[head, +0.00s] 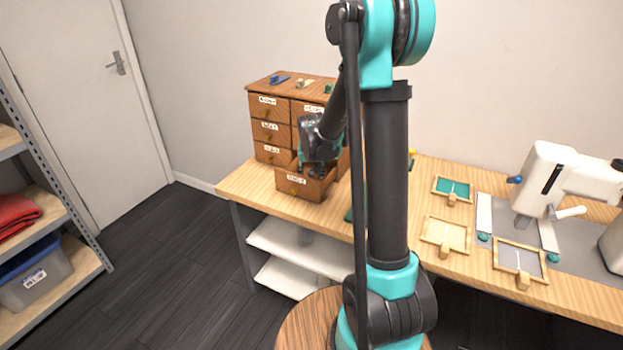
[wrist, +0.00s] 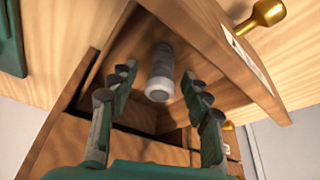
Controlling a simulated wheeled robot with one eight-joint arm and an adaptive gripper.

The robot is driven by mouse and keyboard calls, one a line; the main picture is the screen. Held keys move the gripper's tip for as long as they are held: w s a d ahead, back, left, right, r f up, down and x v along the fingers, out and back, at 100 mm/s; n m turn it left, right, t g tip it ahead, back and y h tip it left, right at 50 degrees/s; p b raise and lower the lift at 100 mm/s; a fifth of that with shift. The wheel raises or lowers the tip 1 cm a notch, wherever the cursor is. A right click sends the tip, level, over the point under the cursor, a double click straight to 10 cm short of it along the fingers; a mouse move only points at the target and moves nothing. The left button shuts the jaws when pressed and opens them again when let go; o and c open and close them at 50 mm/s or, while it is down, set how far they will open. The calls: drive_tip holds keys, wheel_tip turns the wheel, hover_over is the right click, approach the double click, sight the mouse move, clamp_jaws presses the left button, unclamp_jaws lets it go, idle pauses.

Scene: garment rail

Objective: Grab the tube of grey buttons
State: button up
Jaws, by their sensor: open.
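The tube of grey buttons (wrist: 161,72) lies inside a pulled-out drawer in the wrist view, a grey cylinder with a pale, whitish near end. My gripper (wrist: 163,82) is open, with one finger on each side of the tube and a gap on both sides. In the head view, my gripper (head: 315,170) is over the open drawer (head: 300,187) at the bottom of the wooden cabinet. The tube is hidden there by the gripper and drawer front. The drawer (wrist: 235,60) also shows in the wrist view, with its brass knob and label.
The wooden cabinet (head: 270,130) has several labelled, shut drawers and small coloured items on top. It stands on a wooden workbench (head: 245,185). Small framed trays (head: 446,235) and a white sewing machine (head: 560,180) occupy the right side of the bench.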

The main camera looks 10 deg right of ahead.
drive_tip(key=shift+x, duration=0.9)
drive_tip(key=shift+c, duration=0.6)
clamp_jaws()
